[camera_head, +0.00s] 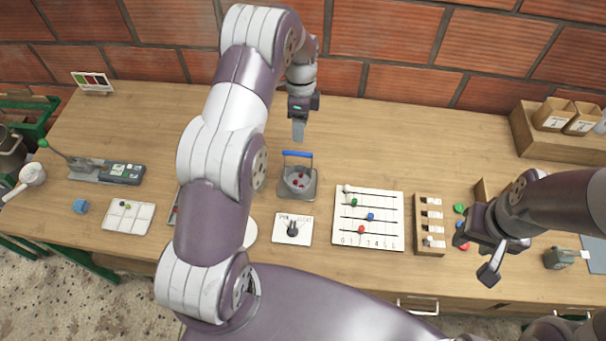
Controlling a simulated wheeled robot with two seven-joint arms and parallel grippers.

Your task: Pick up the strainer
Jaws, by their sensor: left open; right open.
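A small round grey vessel (298,182) with a raised blue handle (297,154) looks like the strainer. It stands upright on a dark square base near the middle of the table, with several red pieces in it. My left gripper (299,130) is open and empty, pointing down just behind and above the blue handle, apart from it. Its fingers are seen edge-on. My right gripper (491,264) is open and empty over the table's front right part, far from the vessel.
A white board with coloured beads (367,218) and a wooden slotted tray (429,225) stand to the right. A white dial card (292,229) lies in front. My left arm hides part of the table.

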